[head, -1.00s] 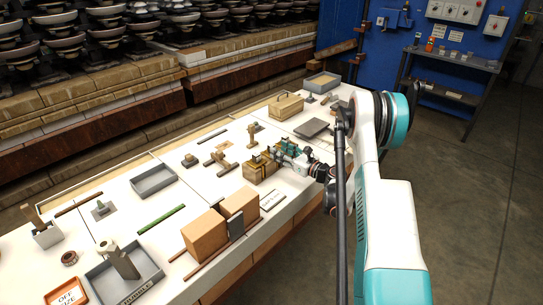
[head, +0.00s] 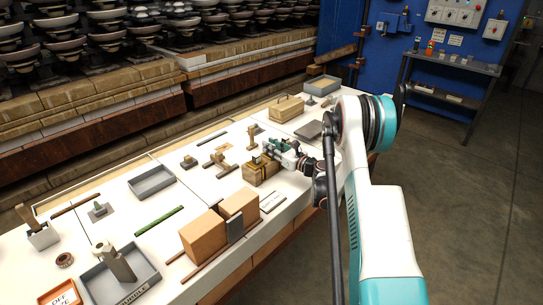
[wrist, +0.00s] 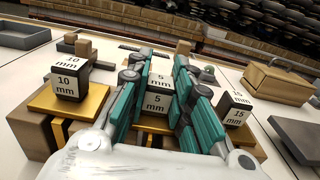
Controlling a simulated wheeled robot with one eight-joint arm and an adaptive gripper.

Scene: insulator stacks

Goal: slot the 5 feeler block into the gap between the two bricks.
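The 5 mm feeler block (wrist: 157,103) is grey with white labelled faces and stands between the 10 mm block (wrist: 69,80) and the 15 mm block (wrist: 235,110) on a tan holder (wrist: 58,103). My gripper (wrist: 162,82) has one teal-padded finger on each side of the 5 mm block, with narrow gaps showing; it looks open around it, though contact is hard to judge. In the head view my gripper (head: 275,151) is over the holder (head: 262,173). The two bricks (head: 203,236) and (head: 239,205) stand nearer on the table, a dark plate (head: 235,230) by their gap.
A green bar (head: 160,220), a grey tray (head: 152,182) and a bin labelled rubble (head: 100,287) lie to the left. A handled wooden box (head: 287,108) and a dark slab (head: 308,130) stand beyond the holder. White table surface is clear between the holder and green bar.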

